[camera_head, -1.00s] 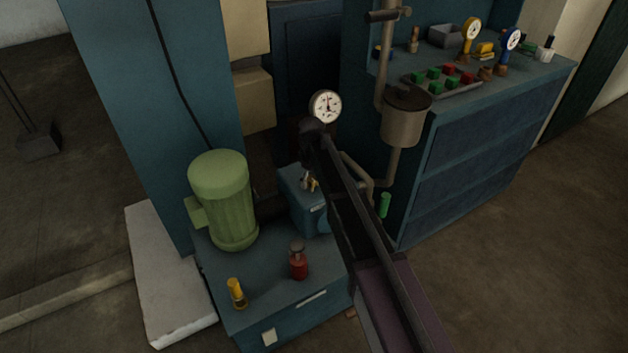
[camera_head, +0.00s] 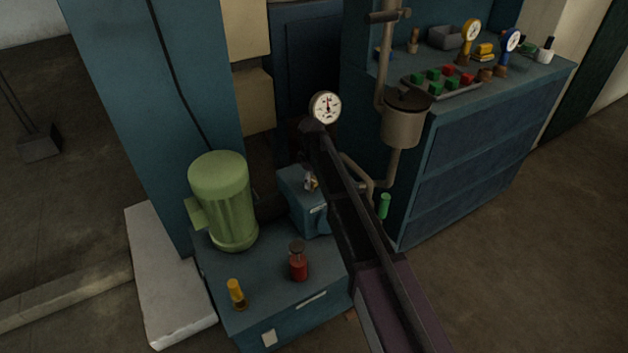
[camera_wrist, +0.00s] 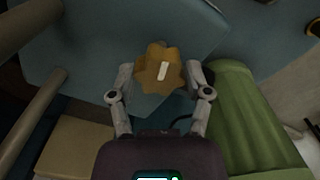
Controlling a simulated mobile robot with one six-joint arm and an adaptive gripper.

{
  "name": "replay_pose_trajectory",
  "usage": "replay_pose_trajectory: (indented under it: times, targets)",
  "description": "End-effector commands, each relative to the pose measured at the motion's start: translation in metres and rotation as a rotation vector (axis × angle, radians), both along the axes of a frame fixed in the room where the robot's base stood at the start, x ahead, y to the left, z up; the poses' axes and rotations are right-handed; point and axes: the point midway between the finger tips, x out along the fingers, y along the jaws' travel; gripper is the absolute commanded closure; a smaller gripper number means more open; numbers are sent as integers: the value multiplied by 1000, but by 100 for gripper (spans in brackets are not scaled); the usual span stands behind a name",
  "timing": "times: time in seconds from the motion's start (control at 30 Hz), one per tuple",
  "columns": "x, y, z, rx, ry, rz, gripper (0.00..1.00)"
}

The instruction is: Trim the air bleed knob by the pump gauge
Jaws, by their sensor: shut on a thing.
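The knob (camera_wrist: 160,69) is ochre and lobed, with a white pointer mark tilted slightly right of upright in the wrist view. My gripper (camera_wrist: 161,80) is shut on it, with one finger on each side. In the head view my gripper (camera_head: 310,182) is small, at the top of the blue pump box (camera_head: 309,211), and mostly hides the knob there. A round white gauge (camera_head: 325,107) stands above and behind my arm, its needle pointing roughly up.
A green motor (camera_head: 222,200) stands left of the pump box. A red-bodied fitting (camera_head: 298,262) and a yellow-topped one (camera_head: 236,293) stand on the blue base in front. A grey pot with pipes (camera_head: 405,118) and a blue bench (camera_head: 490,130) are at right.

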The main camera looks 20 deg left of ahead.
Motion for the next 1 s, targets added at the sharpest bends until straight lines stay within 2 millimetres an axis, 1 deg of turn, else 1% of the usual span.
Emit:
replay_pose_trajectory:
  times: [0.2, 0.23, 0.27, 0.3, 0.33, 1.0]
  targets:
    - [-3, 0, -1, 0, 6, 1, 84]
    - [-3, 0, -1, 0, 6, 1, 31]
    - [-3, 0, -1, 0, 6, 1, 22]
    - [-3, 0, -1, 0, 6, 1, 10]
    - [-3, 0, -1, 0, 5, 1, 2]
    - [-1, 0, 2, 0, 2, -1, 2]
